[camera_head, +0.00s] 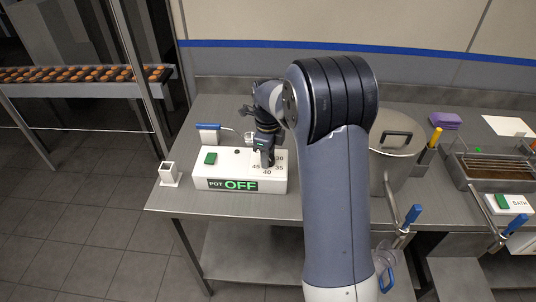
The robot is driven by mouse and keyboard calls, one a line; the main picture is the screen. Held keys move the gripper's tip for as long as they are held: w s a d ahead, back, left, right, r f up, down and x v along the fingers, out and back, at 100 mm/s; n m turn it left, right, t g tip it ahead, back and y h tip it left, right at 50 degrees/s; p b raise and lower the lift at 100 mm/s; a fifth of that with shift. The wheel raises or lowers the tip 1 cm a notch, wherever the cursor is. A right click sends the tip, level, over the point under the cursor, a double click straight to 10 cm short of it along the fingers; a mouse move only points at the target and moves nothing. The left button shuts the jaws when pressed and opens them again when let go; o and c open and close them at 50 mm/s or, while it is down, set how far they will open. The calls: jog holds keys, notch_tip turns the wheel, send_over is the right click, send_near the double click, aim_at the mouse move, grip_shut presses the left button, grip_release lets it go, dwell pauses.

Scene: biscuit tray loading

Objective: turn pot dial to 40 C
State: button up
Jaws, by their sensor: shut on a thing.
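A white control box (210,171) stands on the left part of the steel table. Around the dial's place on the top right, the marks 30, 35, 40 and 45 show. My gripper (267,160) points down over the dial spot and is shut on the dial, which is mostly hidden by the fingers. I cannot tell which mark the dial points at. A lidded steel pot (393,150) stands to the right, partly behind my arm.
Right are a yellow-handled tool (436,138), a purple block (445,121) and a bath unit (511,204). Bare table shows behind the box.

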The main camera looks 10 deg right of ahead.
jog(key=m, duration=0.5)
jog(key=shift+m, duration=0.3)
dwell(0.4)
jog(key=o, duration=1)
jog(key=shift+r, duration=0.1)
notch_tip(320, 180, up, 11)
jog(key=b, duration=0.1)
jog(key=shift+f, duration=0.2)
